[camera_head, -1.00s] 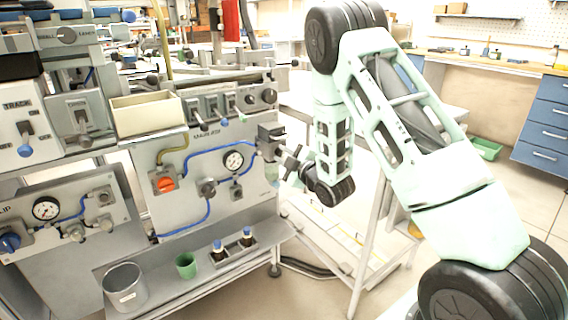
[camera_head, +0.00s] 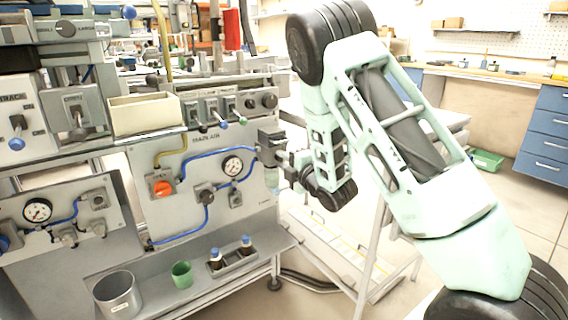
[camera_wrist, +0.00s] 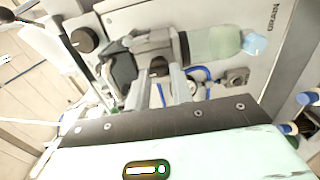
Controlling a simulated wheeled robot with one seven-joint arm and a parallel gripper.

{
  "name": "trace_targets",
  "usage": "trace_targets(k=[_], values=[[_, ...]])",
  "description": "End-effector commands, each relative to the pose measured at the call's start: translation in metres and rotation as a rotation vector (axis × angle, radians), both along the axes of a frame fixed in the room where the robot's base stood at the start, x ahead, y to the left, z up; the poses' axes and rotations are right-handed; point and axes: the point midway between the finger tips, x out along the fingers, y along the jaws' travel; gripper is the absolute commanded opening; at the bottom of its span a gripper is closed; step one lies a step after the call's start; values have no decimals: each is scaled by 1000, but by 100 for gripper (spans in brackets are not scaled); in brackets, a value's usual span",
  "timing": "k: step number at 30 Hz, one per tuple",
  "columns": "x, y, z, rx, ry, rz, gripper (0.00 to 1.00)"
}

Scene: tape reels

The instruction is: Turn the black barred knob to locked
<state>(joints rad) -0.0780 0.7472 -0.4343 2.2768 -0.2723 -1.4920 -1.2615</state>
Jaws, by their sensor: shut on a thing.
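My gripper (camera_head: 289,172) is at the right edge of the grey panel (camera_head: 225,220), up against a grey valve unit (camera_head: 269,143) with a pale bowl. In the wrist view the two fingers of my gripper (camera_wrist: 160,80) reach to the grey body of this unit (camera_wrist: 150,44). A small dark knob (camera_wrist: 158,67) sits between the fingers, and they are shut on it. Most of the knob is hidden by the fingers, so its bar and pointing direction cannot be read. In the head view the knob is hidden behind my gripper.
The panel carries a gauge (camera_head: 232,166), an orange knob (camera_head: 161,188) and blue tubing. A shelf below holds a grey bucket (camera_head: 118,296), a green cup (camera_head: 181,274) and dark bottles (camera_head: 246,244). A metal stand (camera_head: 372,250) is beneath my arm.

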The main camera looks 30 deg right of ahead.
Motion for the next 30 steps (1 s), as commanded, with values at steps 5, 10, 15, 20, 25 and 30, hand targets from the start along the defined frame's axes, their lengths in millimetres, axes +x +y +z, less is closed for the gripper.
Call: trace_targets(k=[5, 10, 15, 20, 25, 30], values=[[-1, 0, -2, -2, 5, 0, 0], [-1, 0, -2, -1, 5, 0, 0], [-1, 0, -2, 0, 4, 0, 44], [-1, 0, -1, -1, 3, 0, 44], [-7, 0, -1, -1, 2, 0, 44], [-34, -2, -3, 1, 3, -2, 44]])
